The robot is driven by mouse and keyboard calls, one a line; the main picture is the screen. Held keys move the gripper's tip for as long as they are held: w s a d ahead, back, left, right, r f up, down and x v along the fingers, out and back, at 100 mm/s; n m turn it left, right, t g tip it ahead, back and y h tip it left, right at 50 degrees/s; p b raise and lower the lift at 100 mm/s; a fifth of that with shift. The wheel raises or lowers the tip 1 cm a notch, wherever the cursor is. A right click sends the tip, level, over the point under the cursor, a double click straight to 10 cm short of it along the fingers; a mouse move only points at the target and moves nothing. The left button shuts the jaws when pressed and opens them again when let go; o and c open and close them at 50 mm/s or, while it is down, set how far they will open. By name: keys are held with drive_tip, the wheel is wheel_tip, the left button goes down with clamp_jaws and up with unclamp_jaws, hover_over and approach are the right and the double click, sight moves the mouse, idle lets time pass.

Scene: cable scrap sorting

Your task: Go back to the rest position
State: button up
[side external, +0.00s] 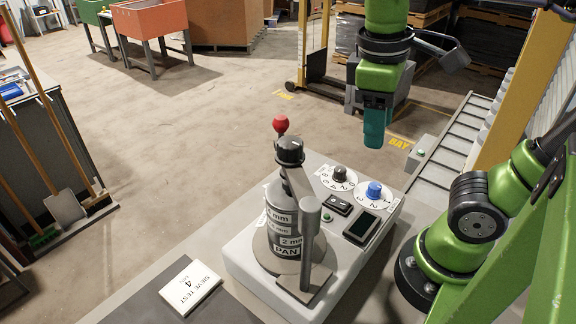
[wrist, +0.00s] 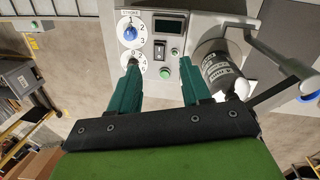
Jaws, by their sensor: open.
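My gripper (side external: 375,125) hangs from my green arm, above and behind the machine in the side view. In the wrist view its two teal fingers (wrist: 160,92) stand apart with nothing between them. Below is a white sieve shaker (side external: 258,262) with a stack of grey sieves (side external: 283,240) clamped on it. It carries a blue knob (side external: 374,189), a black knob (side external: 340,174), a rocker switch (side external: 338,205) and a dark display (side external: 361,227). The blue knob also shows in the wrist view (wrist: 131,31). My gripper touches none of these.
A clamp lever with a red ball (side external: 281,124) rises from the shaker. A card reading "SIEVE TEST 4" (side external: 192,287) lies on the bench at left. A roller conveyor (side external: 457,133) and a yellow post (side external: 520,80) stand at right. The air around my gripper looks clear.

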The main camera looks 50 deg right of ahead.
drive_tip(key=w+d+f+m+t+y, duration=0.1)
drive_tip(key=w+f+m+t+y, duration=0.2)
drive_tip(key=w+f+m+t, duration=0.2)
drive_tip(key=shift+w+d+m+t+y, duration=0.3)
drive_tip(key=shift+w+m+t, duration=0.4)
drive_tip(key=shift+t, duration=0.6)
